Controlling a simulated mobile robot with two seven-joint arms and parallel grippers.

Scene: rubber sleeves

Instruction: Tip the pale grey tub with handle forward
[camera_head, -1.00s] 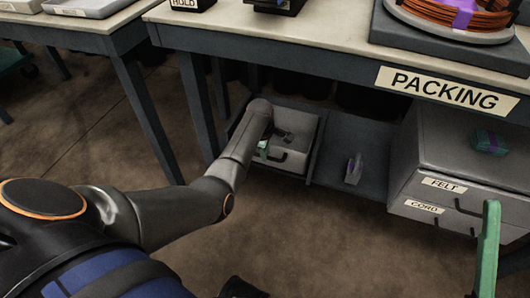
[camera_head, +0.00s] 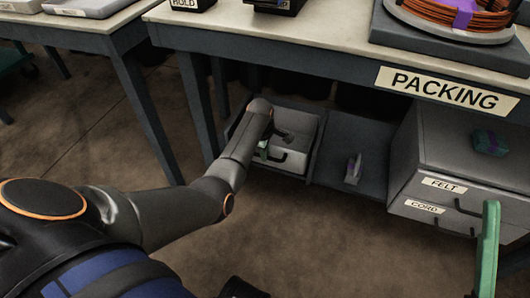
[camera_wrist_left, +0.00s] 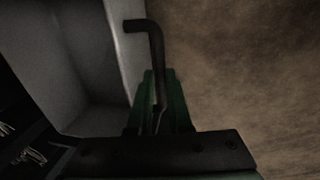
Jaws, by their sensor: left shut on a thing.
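The pale grey tub (camera_head: 294,163) sits in the left bay of the low shelf under the packing bench. Its dark bent handle (camera_head: 281,157) is on its front. In the left wrist view the tub's inside wall (camera_wrist_left: 75,50) is at the left, and the handle (camera_wrist_left: 147,26) runs down between my green fingertips. My left gripper (camera_wrist_left: 160,100) is shut on this handle. In the head view my forearm and wrist hide much of the gripper (camera_head: 263,151) and the tub's left side. Something small and dark shows at the tub's far side. My right gripper is not in view.
Drawers marked felt and cord (camera_head: 445,195) stand farther right. The bench top (camera_head: 330,38) overhangs the shelf. The floor (camera_head: 320,235) in front is clear. A green post (camera_head: 487,250) rises at the lower right.

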